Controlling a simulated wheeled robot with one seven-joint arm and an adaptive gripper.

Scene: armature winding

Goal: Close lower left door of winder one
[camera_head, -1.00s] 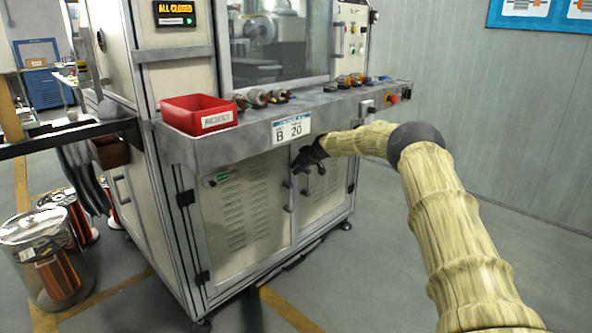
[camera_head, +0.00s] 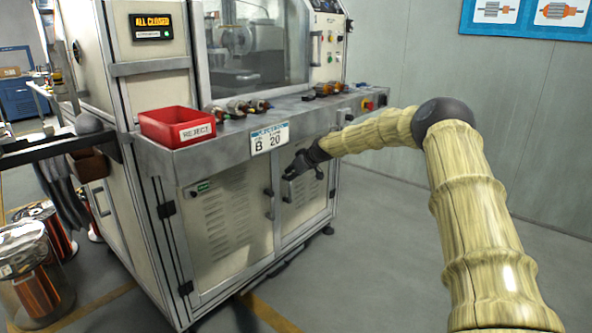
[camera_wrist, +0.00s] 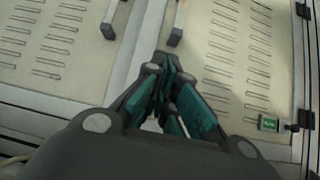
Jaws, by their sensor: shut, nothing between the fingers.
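The winder's lower left door (camera_head: 225,228) is a cream louvered panel with a green label and hinges on its left edge. It looks flush with the frame, and its handle (camera_head: 268,204) is on its right edge. In the wrist view, this door (camera_wrist: 245,45) fills the right side, with its handle (camera_wrist: 176,24) beyond the fingertips. My gripper (camera_head: 288,174) is in front of the upper part of the lower right door (camera_head: 308,203), right of the left door's handle. The wrist view shows the fingers (camera_wrist: 164,66) together and empty, apart from the handles.
A ledge (camera_head: 225,141) with a red reject bin (camera_head: 176,126) and several small parts juts out above the doors. The display (camera_head: 151,27) reads "ALL CLOSED". Copper wire spools (camera_head: 36,284) stand at the left. The floor to the right is clear.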

